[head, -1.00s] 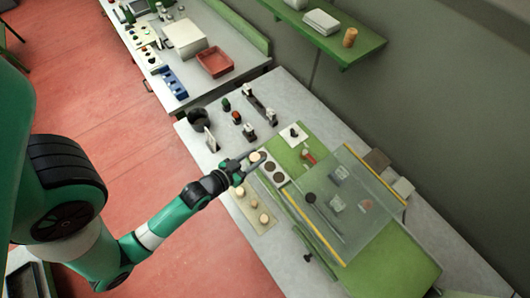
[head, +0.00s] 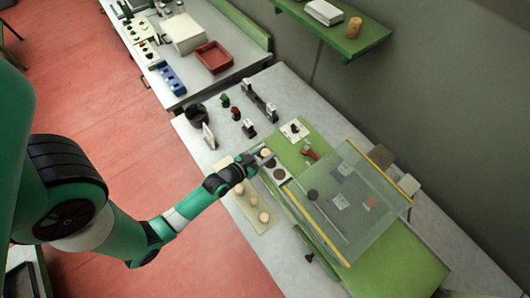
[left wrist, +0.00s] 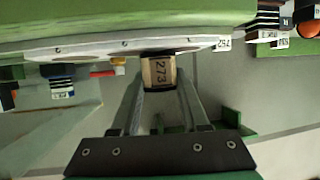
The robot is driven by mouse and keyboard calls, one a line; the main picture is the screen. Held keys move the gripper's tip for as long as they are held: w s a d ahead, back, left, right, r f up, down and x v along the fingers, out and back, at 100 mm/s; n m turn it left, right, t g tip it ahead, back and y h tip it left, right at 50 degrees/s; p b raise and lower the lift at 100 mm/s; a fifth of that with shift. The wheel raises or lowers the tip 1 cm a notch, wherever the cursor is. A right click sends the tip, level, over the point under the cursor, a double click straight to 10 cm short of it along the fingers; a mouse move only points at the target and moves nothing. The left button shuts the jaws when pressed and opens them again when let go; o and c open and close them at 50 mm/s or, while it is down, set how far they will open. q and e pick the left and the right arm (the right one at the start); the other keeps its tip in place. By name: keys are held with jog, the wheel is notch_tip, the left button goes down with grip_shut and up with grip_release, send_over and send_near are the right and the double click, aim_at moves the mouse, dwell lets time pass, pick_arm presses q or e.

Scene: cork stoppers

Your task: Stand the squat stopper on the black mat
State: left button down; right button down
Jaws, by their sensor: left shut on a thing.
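My left gripper (head: 258,158) is shut on a pale cork stopper (head: 265,152) at the far end of a white strip (head: 287,181) with dark round spots. In the left wrist view the held stopper (left wrist: 158,72) is between the fingers, bears a label reading 273 and has a dark band at its upper end. I cannot tell whether it touches the strip. Three other pale stoppers, one of them (head: 264,217), stand on a beige board (head: 262,228). Which dark surface is the black mat is unclear; a black disc (head: 312,195) also shows by the clear panel. My right gripper is out of view.
A tilted clear panel (head: 350,225) with yellow edges stands over the green board (head: 405,255), right of the gripper. A black cup (head: 197,115) and several small knobs stand behind. A cork (head: 354,27) sits on the wall shelf.

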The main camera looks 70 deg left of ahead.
pick_arm(q)
jog(key=shift+c, duration=2)
grip_release()
jog(key=shift+f, duration=0.1)
jog(key=shift+s+f, duration=0.1)
jog(key=p+v, duration=0.1)
jog(key=v, duration=1)
jog(key=shift+d, duration=0.4)
